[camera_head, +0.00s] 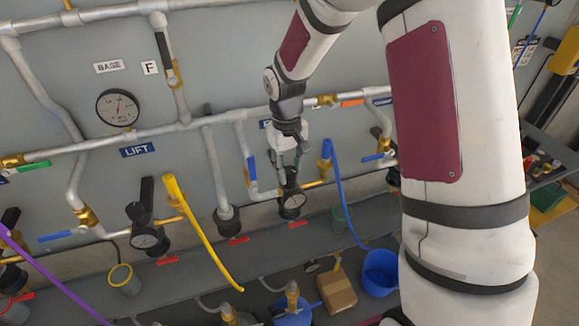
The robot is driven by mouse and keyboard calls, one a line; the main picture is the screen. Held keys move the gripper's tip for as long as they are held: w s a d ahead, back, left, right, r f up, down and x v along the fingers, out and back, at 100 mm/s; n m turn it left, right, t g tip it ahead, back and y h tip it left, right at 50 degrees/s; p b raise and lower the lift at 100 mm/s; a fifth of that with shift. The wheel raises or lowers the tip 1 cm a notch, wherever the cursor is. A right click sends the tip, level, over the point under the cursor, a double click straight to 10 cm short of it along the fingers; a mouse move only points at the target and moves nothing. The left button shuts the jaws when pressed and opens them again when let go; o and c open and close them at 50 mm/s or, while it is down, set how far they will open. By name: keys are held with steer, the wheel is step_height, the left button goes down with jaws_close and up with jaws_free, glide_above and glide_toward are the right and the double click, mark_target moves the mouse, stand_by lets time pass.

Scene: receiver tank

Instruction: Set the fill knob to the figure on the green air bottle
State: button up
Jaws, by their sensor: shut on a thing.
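A label behind the gripper is mostly covered, so I cannot read the knob's name. A small dark-green object (341,218) stands behind the blue hose; I cannot tell if it is the air bottle. No figure shows on it.
Grey pipes with valves run across the panel. A similar regulator (145,238) is at the left, beside a yellow hose (203,235). A blue hose (341,195) hangs close right of my gripper. A blue bucket (380,275) and cardboard box (337,291) stand below. My arm covers the right.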

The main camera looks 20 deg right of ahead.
mark_target(288, 170)
steer(key=n, duration=0.3)
steer(key=shift+r+n+p, duration=0.1)
steer(key=shift+n+p, duration=0.2)
steer(key=shift+p, duration=0.1)
steer(key=shift+n+p, duration=0.4)
steer(key=shift+n, duration=1.4)
steer(key=o, duration=1.1)
steer(key=shift+o, duration=0.2)
step_height(288, 170, up, 12)
steer(key=shift+s+a, duration=0.2)
